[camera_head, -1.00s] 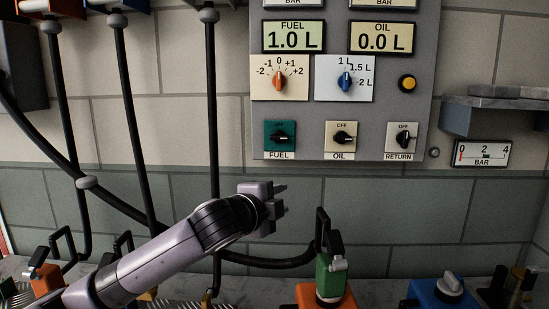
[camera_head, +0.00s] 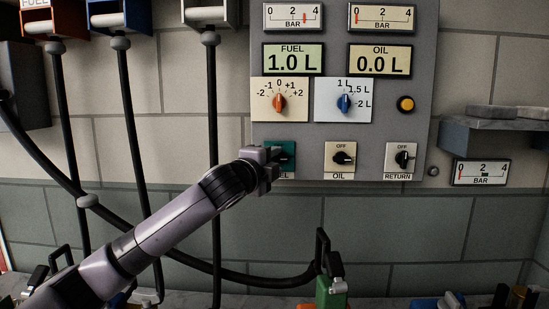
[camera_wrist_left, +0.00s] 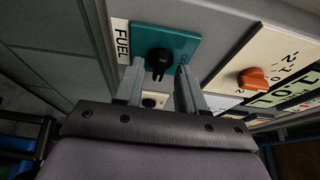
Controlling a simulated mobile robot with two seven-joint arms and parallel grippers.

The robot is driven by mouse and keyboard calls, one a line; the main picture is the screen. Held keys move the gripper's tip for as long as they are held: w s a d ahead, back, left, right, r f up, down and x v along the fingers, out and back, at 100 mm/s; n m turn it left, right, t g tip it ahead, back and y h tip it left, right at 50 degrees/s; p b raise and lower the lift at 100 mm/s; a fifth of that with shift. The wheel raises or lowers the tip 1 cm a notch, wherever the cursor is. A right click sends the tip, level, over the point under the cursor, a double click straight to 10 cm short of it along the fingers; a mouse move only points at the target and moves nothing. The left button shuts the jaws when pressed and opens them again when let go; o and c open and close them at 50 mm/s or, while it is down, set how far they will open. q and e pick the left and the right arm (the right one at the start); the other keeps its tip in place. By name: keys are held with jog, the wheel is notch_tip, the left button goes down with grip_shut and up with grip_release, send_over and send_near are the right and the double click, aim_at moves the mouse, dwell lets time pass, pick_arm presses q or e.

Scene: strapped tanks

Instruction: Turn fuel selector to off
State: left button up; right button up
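The fuel selector is a black knob on a teal plate (camera_head: 288,146) labelled FUEL, at the lower left of the grey panel. My left gripper (camera_head: 274,163) is in front of it and hides much of the knob and label. In the left wrist view the black knob (camera_wrist_left: 160,62) shows between and just beyond the two fingertips of my left gripper (camera_wrist_left: 159,82). The fingers are apart, one on each side of the knob's line, and hold nothing. Whether they touch the knob is not clear. My right gripper is not in view.
The oil selector (camera_head: 344,156) and return selector (camera_head: 403,157) sit to the right. An orange knob (camera_head: 279,103) and a blue knob (camera_head: 345,103) are above. The fuel display (camera_head: 293,59) reads 1.0 L. Black hoses (camera_head: 213,120) hang to the left.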

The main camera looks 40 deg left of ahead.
pick_arm(q)
jog(key=shift+w, duration=0.45)
grip_shut()
